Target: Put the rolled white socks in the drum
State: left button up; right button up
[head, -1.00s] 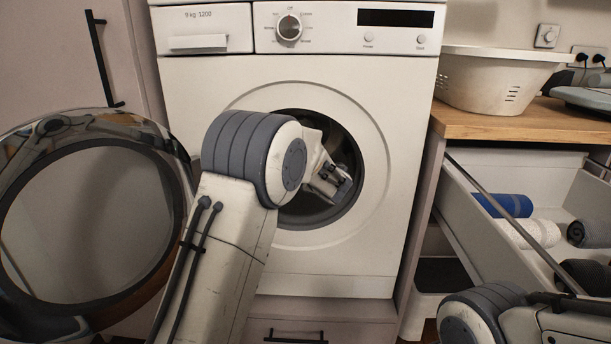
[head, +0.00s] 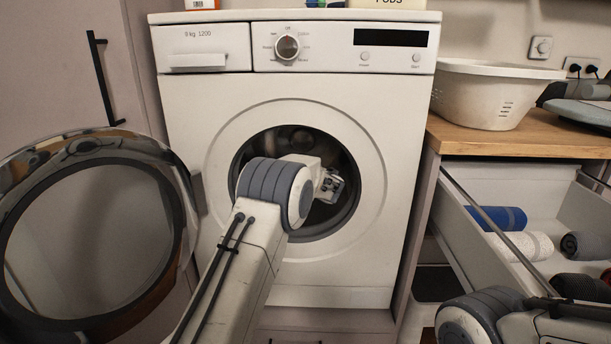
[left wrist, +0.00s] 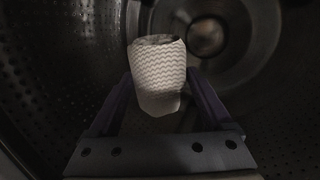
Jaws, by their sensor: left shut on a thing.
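My left gripper (left wrist: 160,92) is inside the washing machine's drum, shut on the rolled white socks (left wrist: 158,68). They are a white roll with a fine zigzag pattern, held upright between the two fingers, clear of the drum's back wall in the picture. The perforated metal drum (left wrist: 62,75) surrounds them. In the head view my left arm reaches through the round door opening of the machine (head: 370,240); the fingertips and the held roll are hidden there by my wrist. My right gripper is out of view; only part of that arm shows at the lower right.
The round door (head: 182,215) stands open at the left. An open drawer (head: 462,215) at the right holds a blue roll (head: 497,217), another white roll (head: 522,246) and dark rolls (head: 588,245). A white basket (head: 485,95) stands on the wooden counter (head: 500,140) above.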

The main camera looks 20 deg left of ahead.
pick_arm(q)
jog(key=o, duration=1.1)
jog(key=v, duration=1)
jog(key=s+d+f+n+g+h, duration=0.2)
jog(key=s+d+n+g+h, duration=0.3)
jog(key=s, duration=1.1)
jog(key=s+d+f+n+g+h, duration=0.1)
jog(key=s+d+f+g, duration=0.2)
jog(key=s+d, duration=0.85)
jog(key=s+d+f+n+g+h, duration=0.1)
jog(key=s+f+n+g+h, duration=0.2)
jog(key=s, duration=1.8)
jog(key=shift+n+g, duration=0.4)
jog(key=shift+g, duration=0.2)
jog(key=r+p, duration=1.2)
jog(key=s+r+p, duration=0.1)
jog(key=r+p, duration=1.1)
jog(key=d+r+p, duration=0.1)
jog(key=r+p, duration=1.2)
jog(key=shift+s+r, duration=0.15)
jog(key=shift+s, duration=0.1)
